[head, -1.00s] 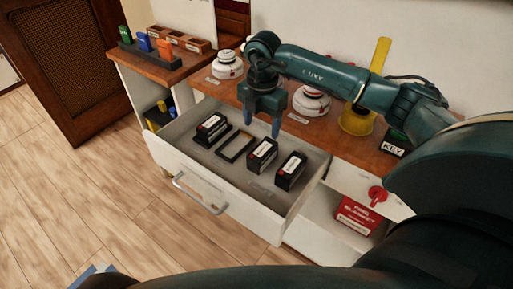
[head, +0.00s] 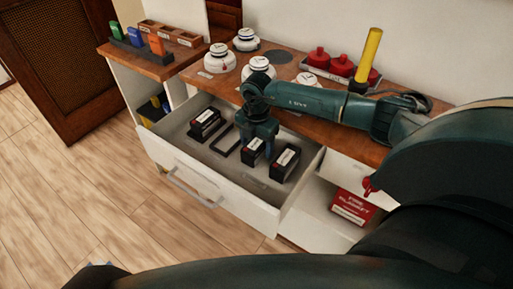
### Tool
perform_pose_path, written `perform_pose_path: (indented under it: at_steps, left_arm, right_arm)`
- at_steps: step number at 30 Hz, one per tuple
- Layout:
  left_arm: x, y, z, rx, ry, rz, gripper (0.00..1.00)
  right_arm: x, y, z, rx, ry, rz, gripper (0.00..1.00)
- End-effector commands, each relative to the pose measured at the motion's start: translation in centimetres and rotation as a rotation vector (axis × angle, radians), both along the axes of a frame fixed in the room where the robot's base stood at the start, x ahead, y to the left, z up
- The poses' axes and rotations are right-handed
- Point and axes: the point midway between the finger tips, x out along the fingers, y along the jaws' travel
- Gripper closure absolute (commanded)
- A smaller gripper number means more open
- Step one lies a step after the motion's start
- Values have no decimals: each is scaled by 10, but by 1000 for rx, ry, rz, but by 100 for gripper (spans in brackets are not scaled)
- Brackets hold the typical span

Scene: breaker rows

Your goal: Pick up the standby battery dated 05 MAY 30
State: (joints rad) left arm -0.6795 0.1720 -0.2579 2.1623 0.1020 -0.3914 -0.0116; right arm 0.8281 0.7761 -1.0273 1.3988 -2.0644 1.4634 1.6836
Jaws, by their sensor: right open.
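An open white drawer (head: 180,160) holds three black batteries with white labels, too small to read for dates. One battery (head: 206,123) is at the left, one (head: 252,153) in the middle and one (head: 285,162) at the right. Between the left and middle ones is an empty holder frame (head: 226,143). My right gripper (head: 257,150) is open and points down at the middle battery, with a finger to either side of it in the picture. It partly hides that battery. I cannot tell whether it touches it. My left gripper is not in view.
The wooden top behind the drawer carries white round detectors (head: 219,60), red domes (head: 342,66) and a yellow cylinder (head: 369,55). A red box (head: 353,207) stands in the compartment right of the drawer. Coloured items (head: 135,41) sit on the left cabinet.

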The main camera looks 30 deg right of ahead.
Motion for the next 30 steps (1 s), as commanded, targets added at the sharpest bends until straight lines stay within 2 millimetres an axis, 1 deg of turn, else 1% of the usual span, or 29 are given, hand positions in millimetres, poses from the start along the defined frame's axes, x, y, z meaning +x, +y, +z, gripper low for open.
perform_pose_path:
  at_steps: [3, 27, 30]
  left_arm:
    - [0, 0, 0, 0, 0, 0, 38]
    - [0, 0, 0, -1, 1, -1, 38]
    - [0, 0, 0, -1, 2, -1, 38]
  right_arm:
    - [0, 0, 0, 0, 0, 0, 35]
    - [0, 0, 1, 0, 0, -1, 100]
    - [1, 0, 2, 1, -3, -1, 100]
